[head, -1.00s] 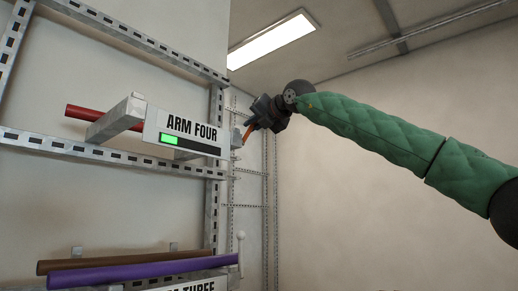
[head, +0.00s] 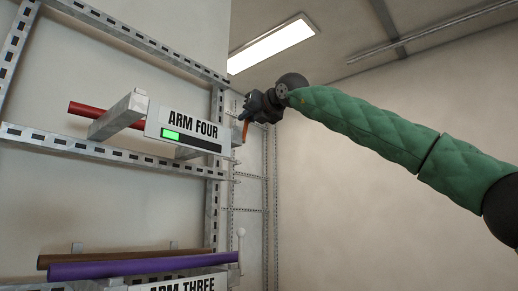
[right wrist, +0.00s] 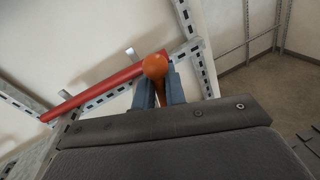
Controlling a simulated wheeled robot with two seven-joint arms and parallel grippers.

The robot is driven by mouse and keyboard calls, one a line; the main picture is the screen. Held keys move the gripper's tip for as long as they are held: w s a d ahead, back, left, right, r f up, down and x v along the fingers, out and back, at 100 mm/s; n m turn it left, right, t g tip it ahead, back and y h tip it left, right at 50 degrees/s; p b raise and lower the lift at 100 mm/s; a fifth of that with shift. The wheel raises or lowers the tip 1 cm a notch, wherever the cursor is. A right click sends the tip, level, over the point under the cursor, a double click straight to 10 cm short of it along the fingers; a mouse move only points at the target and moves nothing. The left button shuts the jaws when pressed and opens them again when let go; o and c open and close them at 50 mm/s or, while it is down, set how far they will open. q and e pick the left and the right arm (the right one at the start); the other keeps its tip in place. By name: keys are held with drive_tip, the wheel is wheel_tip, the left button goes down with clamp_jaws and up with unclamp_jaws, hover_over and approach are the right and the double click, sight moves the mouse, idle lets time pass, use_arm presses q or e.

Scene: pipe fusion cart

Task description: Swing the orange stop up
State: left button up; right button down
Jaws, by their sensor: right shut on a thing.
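The orange stop (head: 245,131) sits at the right end of the arm marked ARM FOUR (head: 187,128). In the head view it stands close to upright, with its upper part at my right gripper (head: 246,112). In the right wrist view the stop's round orange end (right wrist: 155,66) shows between the two blue-grey fingers of my right gripper (right wrist: 159,88), which are shut on it. The red pipe (head: 95,110) lies behind the ARM FOUR sign, and it also shows in the right wrist view (right wrist: 95,93). My left gripper is not in view.
A purple pipe (head: 140,266) and a brown pipe (head: 120,257) lie on the lower arm marked ARM THREE (head: 185,287). Slotted metal rails (head: 110,153) frame the rack. The space right of the rack, below my right arm, is clear.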

drive_tip(key=shift+s+a+f+n+b, duration=0.1)
drive_tip(key=shift+s+a+n+b, duration=0.2)
drive_tip(key=shift+n+b, duration=0.2)
drive_tip(key=shift+s+a+r+n+t, duration=0.2)
drive_tip(key=shift+s+n+t, duration=0.15)
drive_tip(key=shift+n, duration=0.25)
drive_tip(key=shift+s+f+b, duration=0.1)
drive_tip(key=shift+b, duration=0.3)
drive_tip(key=shift+s+a+n, duration=0.1)
drive_tip(key=shift+a+n, duration=0.05)
drive_tip(key=shift+n, duration=0.15)
drive_tip(key=shift+c, duration=1)
unclamp_jaws()
